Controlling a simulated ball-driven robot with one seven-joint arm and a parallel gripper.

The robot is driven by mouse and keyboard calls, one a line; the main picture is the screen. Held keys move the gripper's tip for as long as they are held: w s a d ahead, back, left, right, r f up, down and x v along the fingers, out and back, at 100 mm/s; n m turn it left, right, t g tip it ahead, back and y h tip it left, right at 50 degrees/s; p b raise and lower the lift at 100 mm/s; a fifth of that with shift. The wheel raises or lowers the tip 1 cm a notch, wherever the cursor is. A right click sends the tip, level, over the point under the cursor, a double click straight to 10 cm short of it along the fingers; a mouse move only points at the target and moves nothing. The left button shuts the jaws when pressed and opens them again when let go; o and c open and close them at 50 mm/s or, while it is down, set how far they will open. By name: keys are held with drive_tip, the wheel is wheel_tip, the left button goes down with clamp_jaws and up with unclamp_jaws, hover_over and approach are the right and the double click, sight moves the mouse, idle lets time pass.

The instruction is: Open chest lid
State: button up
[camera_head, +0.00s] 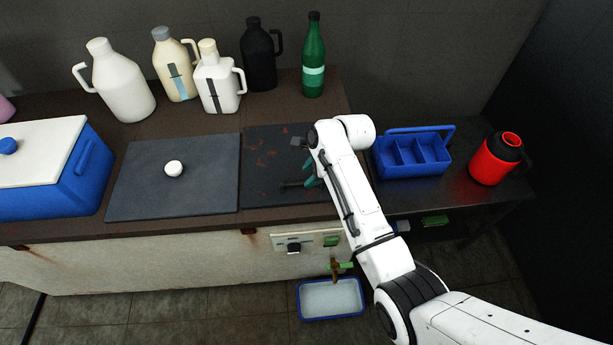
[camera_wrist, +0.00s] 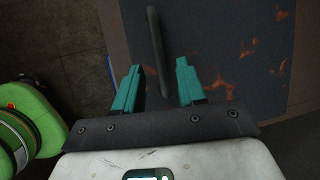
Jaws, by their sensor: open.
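The long chest (camera_head: 180,265) has a pale, rust-stained front and two dark flat panels on top. The right panel (camera_head: 262,150) is spotted with rust and also shows in the wrist view (camera_wrist: 222,35). A dark bar handle (camera_head: 291,184) is at its front; in the wrist view the bar (camera_wrist: 153,30) runs lengthwise between my fingers. My gripper (camera_wrist: 159,75) has teal fingers, open on either side of the bar with gaps visible. In the head view my arm partly hides it.
A blue box with a white lid (camera_head: 45,150) stands left. Several jugs and a green bottle (camera_head: 313,60) line the back. A blue caddy (camera_head: 411,155) and red jug (camera_head: 497,160) stand right. A blue basin (camera_head: 331,298) is below the tap (camera_head: 336,268).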

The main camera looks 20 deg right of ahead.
drive_tip(key=shift+x, duration=1.5)
clamp_jaws()
